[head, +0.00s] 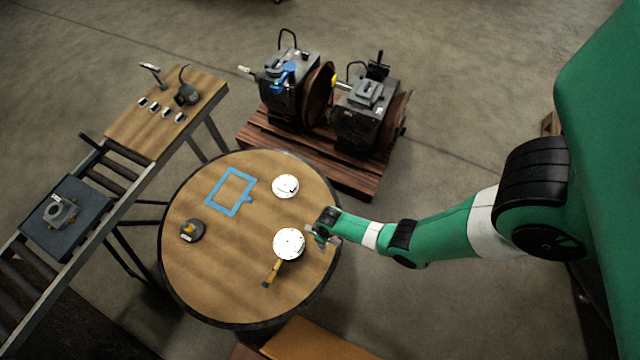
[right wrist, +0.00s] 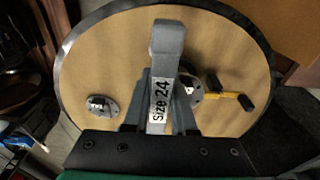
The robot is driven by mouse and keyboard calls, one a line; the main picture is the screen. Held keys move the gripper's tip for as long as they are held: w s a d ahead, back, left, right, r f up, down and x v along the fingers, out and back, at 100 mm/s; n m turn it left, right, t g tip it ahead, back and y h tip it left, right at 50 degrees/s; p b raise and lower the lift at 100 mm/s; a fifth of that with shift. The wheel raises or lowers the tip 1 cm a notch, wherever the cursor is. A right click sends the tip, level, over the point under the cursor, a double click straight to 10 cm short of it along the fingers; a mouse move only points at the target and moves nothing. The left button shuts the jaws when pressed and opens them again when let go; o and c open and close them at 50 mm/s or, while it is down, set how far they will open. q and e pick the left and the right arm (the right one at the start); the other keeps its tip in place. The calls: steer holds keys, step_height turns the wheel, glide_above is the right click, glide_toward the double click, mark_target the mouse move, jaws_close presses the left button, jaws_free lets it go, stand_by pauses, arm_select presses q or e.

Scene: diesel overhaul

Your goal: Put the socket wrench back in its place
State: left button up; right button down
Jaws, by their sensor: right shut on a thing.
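My right gripper (head: 326,232) is above the right edge of the round table. In the right wrist view it is shut on a grey tool with a "Size 24" label (right wrist: 160,100), which looks like the socket wrench. The tool points away from the wrist and hides part of the table behind it. In the head view it is too small to make out clearly. My left gripper is not in view. A blue rectangular outline (head: 211,205) lies on the table's far left part, with nothing inside it.
The round table (head: 215,275) also bears two white-topped discs (head: 285,186) (head: 289,244), a yellow-and-black tool (head: 271,272) and a dark round item with yellow (head: 192,230). A wooden board (head: 135,135) with several small labelled pieces adjoins the roller conveyor. Two engine units (head: 365,105) stand on a pallet behind.

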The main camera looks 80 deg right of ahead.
step_height(320, 180, down, 7)
steer(key=b, duration=0.6)
steer(key=shift+f+b, duration=1.1)
steer(key=c, duration=0.6)
jaws_free()
steer(key=shift+c, duration=0.2)
steer(key=shift+o, duration=0.2)
steer(key=o, duration=0.5)
